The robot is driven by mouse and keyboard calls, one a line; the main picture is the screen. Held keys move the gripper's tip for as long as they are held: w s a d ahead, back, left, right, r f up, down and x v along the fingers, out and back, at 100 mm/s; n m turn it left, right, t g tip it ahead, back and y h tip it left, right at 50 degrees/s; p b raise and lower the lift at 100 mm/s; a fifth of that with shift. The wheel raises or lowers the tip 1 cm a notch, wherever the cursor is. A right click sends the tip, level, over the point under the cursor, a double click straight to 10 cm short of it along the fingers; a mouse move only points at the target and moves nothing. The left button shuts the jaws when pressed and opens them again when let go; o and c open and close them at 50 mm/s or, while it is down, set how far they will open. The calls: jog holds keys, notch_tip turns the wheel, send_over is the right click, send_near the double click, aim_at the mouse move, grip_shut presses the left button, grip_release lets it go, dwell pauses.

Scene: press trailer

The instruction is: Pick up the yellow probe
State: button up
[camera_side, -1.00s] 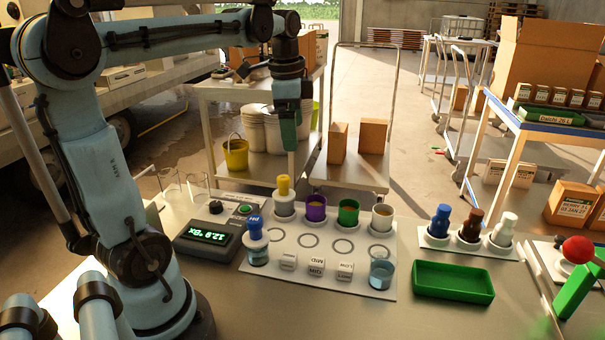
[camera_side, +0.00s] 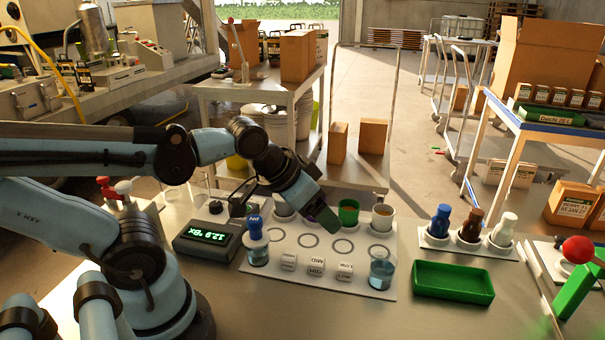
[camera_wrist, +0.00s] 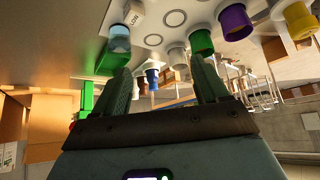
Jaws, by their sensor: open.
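The yellow probe (camera_wrist: 300,22) shows at the top right edge of the wrist view, where the scene appears upside down. Beside it are the purple cup (camera_wrist: 235,22) and the green cup (camera_wrist: 201,41). In the side view my gripper (camera_side: 322,218) covers the probe and the purple cup. Only part of the probe's pale holder (camera_side: 283,212) shows there. My gripper is tilted down to the right, above the white board (camera_side: 300,281). Its two fingers stand apart with nothing held between them. The probe lies off to the right of the fingers in the wrist view.
A beaker (camera_side: 381,272) stands at the right front. Blue, brown and white bottles (camera_side: 470,225) stand in a rack behind an empty green tray (camera_side: 453,282). The table in front is clear.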

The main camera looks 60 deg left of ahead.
jog(key=w+a+r+n+g, duration=0.1)
jog(key=a+n+g, duration=0.1)
jog(key=a, duration=0.4)
jog(key=w+a+r+n+g, duration=0.1)
jog(key=a+r+n+g, duration=0.1)
jog(key=a+n, duration=0.2)
jog(key=w+a+r+n+g, duration=0.1)
jog(key=w+a+n+g, duration=0.1)
jog(key=a, duration=0.8)
jog(key=shift+a+r+n+g, duration=0.25)
jog(key=shift+r+n+g, duration=0.05)
jog(key=shift+n+g, duration=0.3)
jog(key=shift+a+f, duration=0.15)
jog(key=shift+f, duration=0.4)
notch_tip(320, 180, down, 5)
jog(key=shift+f, duration=0.2)
jog(key=shift+d+f, duration=0.15)
jog(key=shift+f, duration=1.3)
jog(key=shift+d+f, duration=0.15)
jog(key=shift+f, duration=1.25)
